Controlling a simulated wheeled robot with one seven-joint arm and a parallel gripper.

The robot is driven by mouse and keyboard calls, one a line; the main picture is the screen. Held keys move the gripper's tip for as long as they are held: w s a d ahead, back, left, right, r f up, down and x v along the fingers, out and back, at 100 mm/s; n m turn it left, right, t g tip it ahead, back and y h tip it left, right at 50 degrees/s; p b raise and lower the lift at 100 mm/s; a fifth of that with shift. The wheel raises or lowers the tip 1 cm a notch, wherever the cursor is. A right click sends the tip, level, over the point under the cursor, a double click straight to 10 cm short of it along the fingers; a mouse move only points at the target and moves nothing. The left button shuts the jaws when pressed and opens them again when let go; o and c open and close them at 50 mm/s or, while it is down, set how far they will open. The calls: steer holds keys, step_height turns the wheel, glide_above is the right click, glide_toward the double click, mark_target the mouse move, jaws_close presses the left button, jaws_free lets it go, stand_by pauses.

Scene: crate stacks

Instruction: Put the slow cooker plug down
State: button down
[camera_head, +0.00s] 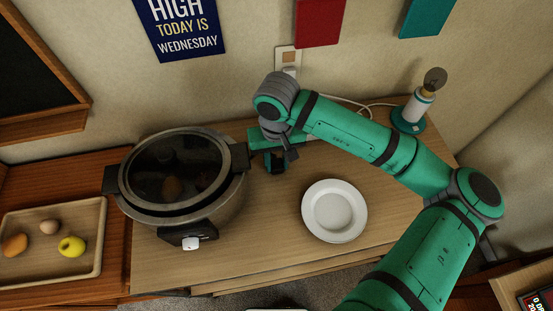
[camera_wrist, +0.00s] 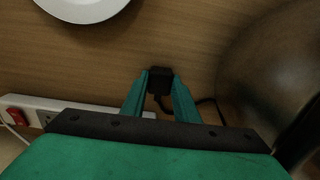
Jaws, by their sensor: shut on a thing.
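The slow cooker plug (camera_wrist: 160,80) is a small black block with a dark cord in the wrist view. My gripper (camera_wrist: 161,84) is shut on it, with a green finger on each side. The wood surface shows behind the plug; I cannot tell whether the plug touches it.
A white plate (camera_head: 333,211) lies right of the cooker. A power strip (camera_wrist: 22,112) with a red switch is near my gripper. A lamp (camera_head: 408,117) stands at the back right. A tray (camera_head: 98,256) with several foods is at left. The counter's front is clear.

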mark_target(276, 164)
steer(key=c, duration=1.4)
jaws_free()
step_height(276, 164, up, 13)
steer(key=shift+r, duration=0.1)
